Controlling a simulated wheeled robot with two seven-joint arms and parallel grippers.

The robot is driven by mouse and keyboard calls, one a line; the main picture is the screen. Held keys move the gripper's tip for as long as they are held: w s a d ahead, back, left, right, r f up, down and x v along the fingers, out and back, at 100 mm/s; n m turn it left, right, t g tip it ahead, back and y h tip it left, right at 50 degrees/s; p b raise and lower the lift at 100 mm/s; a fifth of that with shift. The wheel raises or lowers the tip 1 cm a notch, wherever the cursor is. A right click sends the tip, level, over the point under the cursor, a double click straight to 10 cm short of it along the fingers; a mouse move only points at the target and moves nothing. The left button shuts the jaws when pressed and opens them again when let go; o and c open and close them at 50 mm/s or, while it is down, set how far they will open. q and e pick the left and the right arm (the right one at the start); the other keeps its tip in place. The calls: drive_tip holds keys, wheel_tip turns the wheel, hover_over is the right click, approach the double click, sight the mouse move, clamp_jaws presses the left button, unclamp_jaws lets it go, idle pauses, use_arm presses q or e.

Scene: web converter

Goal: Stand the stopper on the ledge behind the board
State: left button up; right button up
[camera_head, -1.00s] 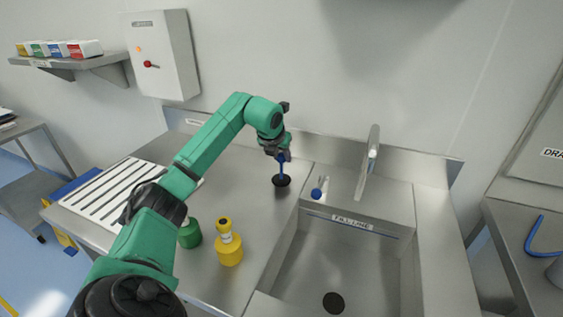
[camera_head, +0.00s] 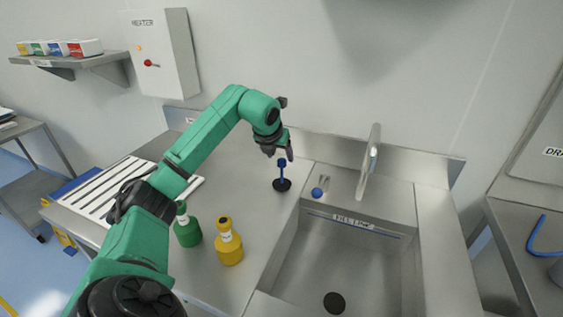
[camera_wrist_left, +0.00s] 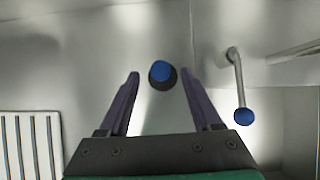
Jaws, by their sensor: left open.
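The stopper has a black round base and an upright blue handle (camera_head: 282,172). It stands upright on the steel counter, left of the sink. My left gripper (camera_head: 279,150) is open and empty just above the handle top. In the left wrist view the blue handle top (camera_wrist_left: 161,71) shows between and beyond the two open fingertips, with dark base around it. The white ribbed board (camera_head: 115,197) lies on the counter to the left, partly hidden by my left arm. The bare counter strip (camera_head: 222,150) runs behind, along the wall upstand. My right gripper is not in view.
A green bottle (camera_head: 187,230) and a yellow bottle (camera_head: 229,246) stand in front of the stopper. The sink (camera_head: 345,265) and tap (camera_head: 370,160) lie to the right. A blue-knobbed lever (camera_head: 317,192) sits near the tap. A wall box (camera_head: 165,55) hangs behind.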

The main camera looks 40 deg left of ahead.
use_arm(q)
drive_tip(key=v, duration=0.8)
